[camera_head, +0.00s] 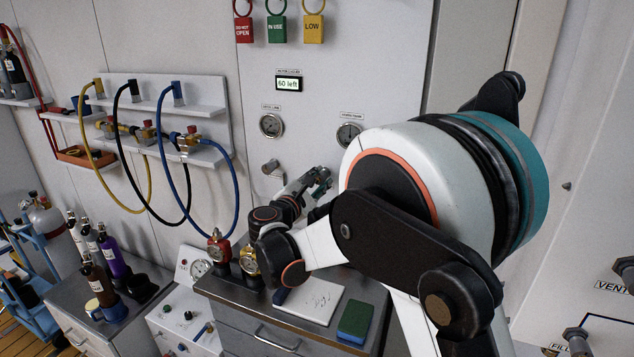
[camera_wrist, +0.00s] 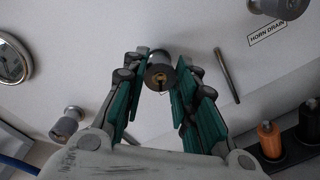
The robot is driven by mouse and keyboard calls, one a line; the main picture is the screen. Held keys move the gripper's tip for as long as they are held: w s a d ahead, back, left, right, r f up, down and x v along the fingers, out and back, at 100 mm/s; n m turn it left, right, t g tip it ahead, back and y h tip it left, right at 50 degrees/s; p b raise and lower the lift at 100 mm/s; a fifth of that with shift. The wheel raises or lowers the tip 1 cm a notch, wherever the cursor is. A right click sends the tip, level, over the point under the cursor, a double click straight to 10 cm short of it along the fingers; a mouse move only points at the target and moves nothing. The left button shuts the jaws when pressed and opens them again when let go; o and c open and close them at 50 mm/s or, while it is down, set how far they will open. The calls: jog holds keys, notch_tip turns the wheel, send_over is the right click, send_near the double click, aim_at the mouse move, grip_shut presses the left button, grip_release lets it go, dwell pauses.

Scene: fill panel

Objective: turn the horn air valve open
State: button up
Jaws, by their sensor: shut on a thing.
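In the wrist view, a round grey metal valve knob (camera_wrist: 158,61) with a brass-coloured, slotted centre stands out from the pale panel. My gripper (camera_wrist: 159,84) has its teal-padded fingers on either side of it and is shut on it. No label for this knob can be read, so its name and how far it is turned cannot be told. In the head view, my gripper (camera_head: 319,181) is at the panel below the right-hand gauge, and the knob is hidden behind the fingers and arm.
Another knob (camera_head: 270,167) sticks out left of my gripper, below the left gauge (camera_head: 271,125). A thin rod (camera_wrist: 228,76) and a "HORN DRAIN" label (camera_wrist: 268,34) are to the right. Brass-topped regulators (camera_head: 249,258) and a green-blue block (camera_head: 355,320) stand on the cabinet below.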

jog(key=shift+n, duration=1.1)
jog(key=o, duration=1)
jog(key=shift+a, duration=0.1)
jog(key=shift+o, duration=0.2)
jog(key=v, duration=1.2)
jog(key=shift+f, duration=0.1)
